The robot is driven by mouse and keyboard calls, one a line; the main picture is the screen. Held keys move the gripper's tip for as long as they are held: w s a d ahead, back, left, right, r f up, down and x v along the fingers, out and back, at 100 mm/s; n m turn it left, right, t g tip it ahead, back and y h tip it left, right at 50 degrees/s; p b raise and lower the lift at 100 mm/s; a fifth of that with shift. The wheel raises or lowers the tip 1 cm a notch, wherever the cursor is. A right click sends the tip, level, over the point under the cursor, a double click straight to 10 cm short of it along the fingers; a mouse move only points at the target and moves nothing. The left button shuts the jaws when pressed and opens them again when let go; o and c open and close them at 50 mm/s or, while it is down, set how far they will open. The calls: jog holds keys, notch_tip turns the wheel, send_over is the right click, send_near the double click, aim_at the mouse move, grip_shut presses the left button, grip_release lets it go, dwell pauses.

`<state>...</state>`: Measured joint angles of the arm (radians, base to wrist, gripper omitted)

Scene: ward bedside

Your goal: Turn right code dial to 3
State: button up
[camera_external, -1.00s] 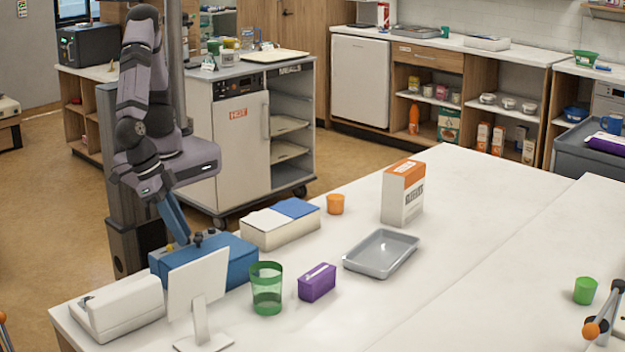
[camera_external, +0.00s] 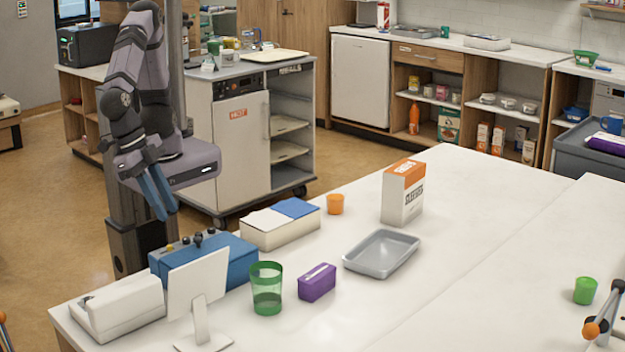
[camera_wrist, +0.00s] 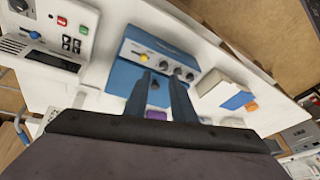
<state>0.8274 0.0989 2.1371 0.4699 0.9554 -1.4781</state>
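The blue box (camera_external: 240,262) stands at the near left of the white table, partly behind a white screen. A yellow knob (camera_external: 170,248) and several dark dials sit along its top. The right-most dial (camera_external: 210,232) also shows in the wrist view (camera_wrist: 189,76); its setting is too small to read. My gripper (camera_external: 163,215) is above and behind the box, apart from the dials. In the wrist view my gripper (camera_wrist: 160,82) has its two fingers spread, with nothing between them, below the dials in the picture.
A white screen on a stand (camera_external: 197,285) and a white device (camera_external: 118,308) stand close to the box. A white box with a blue lid part (camera_external: 280,230), a green cup (camera_external: 266,290) and a purple box (camera_external: 317,283) are nearby. A grey tray (camera_external: 381,255) lies farther right.

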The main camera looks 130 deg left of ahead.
jog(key=s+f+m+g+h+p, duration=0.1)
jog(key=s+f+m, duration=0.1)
jog(key=s+m, duration=0.35)
jog(key=s+f+m+g+h, duration=0.1)
jog(key=s+f+m+g, duration=0.15)
jog(key=m, duration=0.55)
jog(key=a+r+n+p, duration=0.4)
jog(key=a+r+p, duration=0.1)
jog(key=a, duration=0.3)
jog(key=w+a+r+n+h+p, duration=0.1)
jog(key=a+r+n+p, duration=0.4)
jog(key=a, duration=0.4)
jog(key=shift+a+r+p, duration=0.2)
jog(key=shift+a+p, duration=0.1)
